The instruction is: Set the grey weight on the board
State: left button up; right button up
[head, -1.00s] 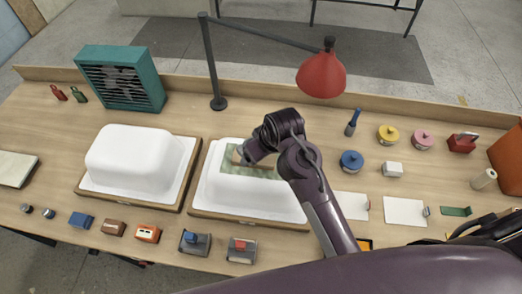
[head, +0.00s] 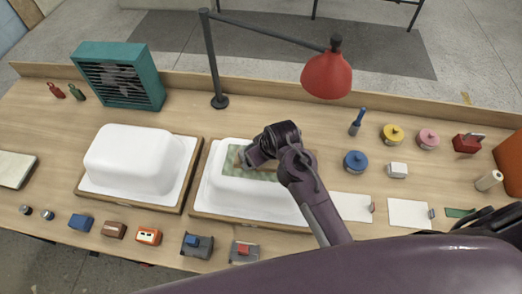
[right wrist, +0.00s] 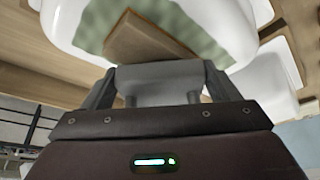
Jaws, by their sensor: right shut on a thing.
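My right gripper (right wrist: 158,80) is shut on a grey block, which I take to be the grey weight (right wrist: 160,76). In the head view the gripper (head: 244,158) is over the right white shell (head: 225,192), and its wrist hides most of the weight. The brown board (right wrist: 150,40) lies on a green patterned sheet (right wrist: 95,22) on top of this shell. The sheet also shows in the head view (head: 232,170). The weight overlaps the board's near edge in the wrist view; I cannot tell whether they touch. My left gripper is not in view.
A second white shell (head: 130,155) stands to the left. A red lamp (head: 327,75) hangs behind the arm, and a teal fan (head: 118,77) stands at back left. A blue pot (head: 355,161) and white cards (head: 408,212) are to the right.

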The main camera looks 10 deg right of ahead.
jog(key=shift+f, duration=0.1)
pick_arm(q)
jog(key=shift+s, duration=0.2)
pick_arm(e)
jog(key=shift+f, duration=0.1)
jog(key=shift+f, duration=0.1)
dwell(0.3)
jog(key=o, duration=1.7)
jog(key=shift+o, duration=0.9)
jog(key=shift+s+f, duration=0.2)
jog(key=shift+r, duration=0.4)
pick_arm(q)
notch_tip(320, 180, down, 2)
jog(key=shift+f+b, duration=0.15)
jog(key=shift+b, duration=1)
pick_arm(e)
jog(key=v, duration=0.7)
